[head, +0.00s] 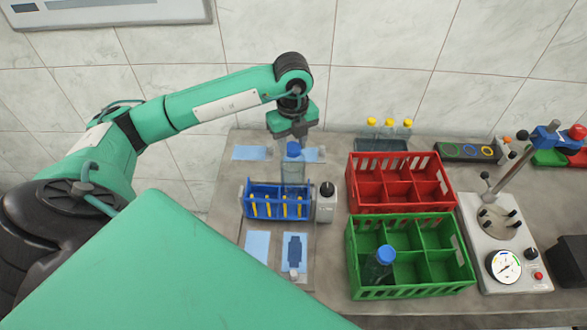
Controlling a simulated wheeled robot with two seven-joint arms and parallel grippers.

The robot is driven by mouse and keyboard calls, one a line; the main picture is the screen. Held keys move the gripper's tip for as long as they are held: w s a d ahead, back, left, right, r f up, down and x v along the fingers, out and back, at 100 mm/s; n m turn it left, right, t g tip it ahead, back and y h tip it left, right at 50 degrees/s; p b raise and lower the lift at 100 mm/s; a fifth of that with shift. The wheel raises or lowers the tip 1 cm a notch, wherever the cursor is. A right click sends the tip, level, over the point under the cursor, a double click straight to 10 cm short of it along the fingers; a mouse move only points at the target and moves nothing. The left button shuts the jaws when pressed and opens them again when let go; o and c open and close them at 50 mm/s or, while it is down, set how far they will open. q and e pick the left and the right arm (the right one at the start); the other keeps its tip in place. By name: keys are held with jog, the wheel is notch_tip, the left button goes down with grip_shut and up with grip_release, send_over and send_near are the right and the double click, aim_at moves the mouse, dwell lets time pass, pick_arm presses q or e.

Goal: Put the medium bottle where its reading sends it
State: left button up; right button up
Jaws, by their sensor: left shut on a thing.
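My left gripper (291,138) points down and is shut on a clear bottle with a blue cap (293,170). The bottle is upright, and its lower end is at the back of the blue rack (262,210); I cannot tell whether it touches the rack. The tester (490,230) at the right has a round dial (505,266), too small to read. My right gripper is out of view.
Several yellow sticks lie in the blue rack. A white bottle with a black cap (326,203) stands beside it. Yellow-capped bottles (388,129) stand in a dark tray at the back. A dark holder with coloured rings (465,152) is at the back right. Blue mats (257,246) lie on the left.

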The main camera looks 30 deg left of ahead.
pick_arm(q)
jog(key=shift+r+p, duration=1.3)
jog(key=shift+r, duration=1.25)
jog(key=shift+s, duration=0.1)
